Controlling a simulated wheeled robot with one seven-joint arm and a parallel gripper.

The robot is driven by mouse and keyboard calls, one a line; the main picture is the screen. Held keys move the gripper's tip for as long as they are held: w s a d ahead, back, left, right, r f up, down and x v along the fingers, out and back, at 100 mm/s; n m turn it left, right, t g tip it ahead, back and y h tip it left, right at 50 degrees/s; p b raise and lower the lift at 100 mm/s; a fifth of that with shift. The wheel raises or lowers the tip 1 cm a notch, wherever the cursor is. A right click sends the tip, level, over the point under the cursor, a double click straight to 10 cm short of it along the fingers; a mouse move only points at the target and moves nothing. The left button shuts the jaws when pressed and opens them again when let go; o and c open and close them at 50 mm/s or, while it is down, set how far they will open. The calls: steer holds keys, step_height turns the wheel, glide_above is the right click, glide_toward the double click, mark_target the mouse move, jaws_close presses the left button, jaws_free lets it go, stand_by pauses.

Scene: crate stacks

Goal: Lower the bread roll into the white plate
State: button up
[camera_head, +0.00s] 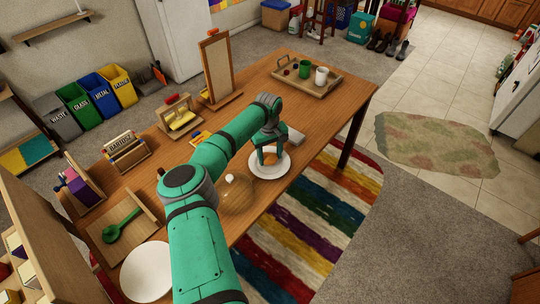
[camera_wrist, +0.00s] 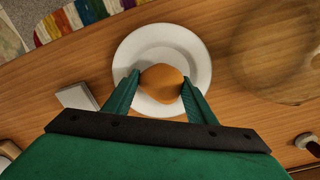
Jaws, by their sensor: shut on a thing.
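The bread roll (camera_wrist: 161,82) is a rounded orange-brown piece between the two green fingers of my gripper (camera_wrist: 161,88) in the wrist view. My gripper is shut on it from both sides. The white plate (camera_wrist: 140,48) is round and lies on the wooden table, behind the roll in this view. In the head view the roll (camera_head: 271,158) shows small between the fingers of my gripper (camera_head: 270,160), over the white plate (camera_head: 268,175). I cannot tell whether the roll touches the plate.
A glass bowl-like shape (camera_head: 236,192) stands beside the plate. A small pale block (camera_head: 295,137) lies near it. A larger white plate (camera_head: 147,271) is at the near left. A wooden tray (camera_head: 307,85) with a green cup and a white cup stands at the far end.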

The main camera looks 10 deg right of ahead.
steer(key=shift+f, duration=0.75)
stand_by(0.4)
steer(key=o, duration=1.1)
